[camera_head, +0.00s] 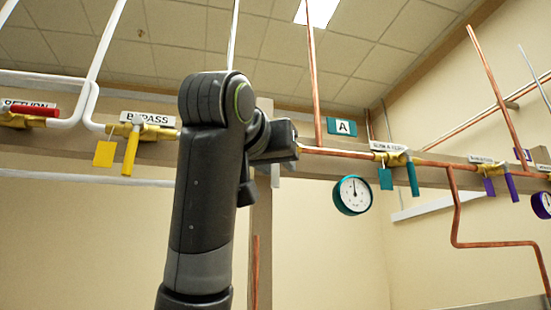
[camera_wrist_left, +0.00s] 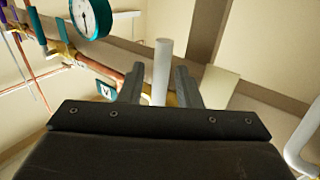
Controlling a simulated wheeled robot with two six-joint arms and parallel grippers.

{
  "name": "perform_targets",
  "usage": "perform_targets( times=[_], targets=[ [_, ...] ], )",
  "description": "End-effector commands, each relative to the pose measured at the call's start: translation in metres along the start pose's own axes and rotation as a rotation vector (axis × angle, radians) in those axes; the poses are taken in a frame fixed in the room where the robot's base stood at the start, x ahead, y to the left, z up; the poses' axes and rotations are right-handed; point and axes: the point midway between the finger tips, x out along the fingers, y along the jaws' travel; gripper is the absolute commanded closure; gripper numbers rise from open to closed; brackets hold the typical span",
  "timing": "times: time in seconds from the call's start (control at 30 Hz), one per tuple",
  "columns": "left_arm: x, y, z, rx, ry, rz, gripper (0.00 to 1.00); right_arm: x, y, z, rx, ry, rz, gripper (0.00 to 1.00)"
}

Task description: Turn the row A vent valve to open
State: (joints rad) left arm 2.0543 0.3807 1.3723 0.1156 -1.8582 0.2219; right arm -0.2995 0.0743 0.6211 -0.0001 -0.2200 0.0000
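A white bar-like lever (camera_wrist_left: 162,72) stands between my left gripper's fingers in the left wrist view, set crosswise to the copper pipe run. Brass (camera_wrist_left: 173,99) shows at its base, and a cream tag (camera_wrist_left: 218,86) is beside it. I take this for the row A vent valve; its label is not visible. My left gripper (camera_wrist_left: 162,85) is open around the lever, with narrow gaps at both sides. In the head view my left gripper (camera_head: 284,148) is at the rail, and my arm hides the valve. The teal A sign (camera_head: 342,127) is just right of it. My right gripper is not in view.
A teal-handled valve (camera_head: 411,175) and a teal-rimmed gauge (camera_head: 352,195) are to the right, with a purple-handled valve (camera_head: 510,185) beyond. The yellow BYPASS valve (camera_head: 131,148) and red RETURN valve (camera_head: 35,111) are left. Copper pipe (camera_head: 338,153) runs along the rail.

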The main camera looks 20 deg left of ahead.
Motion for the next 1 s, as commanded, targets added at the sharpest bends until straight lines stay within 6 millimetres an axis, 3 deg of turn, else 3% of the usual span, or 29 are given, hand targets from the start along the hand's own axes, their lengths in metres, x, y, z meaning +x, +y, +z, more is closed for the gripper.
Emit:
perform_targets(
  times=[0.17, 0.43, 0.77, 1.0],
  targets=[
    [0.000, 0.000, 0.000, 0.000, 0.000, 0.000, 0.69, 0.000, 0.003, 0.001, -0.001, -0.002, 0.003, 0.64],
    [0.000, 0.000, 0.000, 0.000, 0.000, 0.000, 1.00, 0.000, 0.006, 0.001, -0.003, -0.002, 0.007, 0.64],
    [0.000, 0.000, 0.001, -0.004, 0.003, 0.000, 1.00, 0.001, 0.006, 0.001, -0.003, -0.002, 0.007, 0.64],
    [0.002, 0.004, 0.003, -0.065, 0.044, 0.000, 1.00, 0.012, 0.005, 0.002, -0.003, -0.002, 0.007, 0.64]
  ],
)
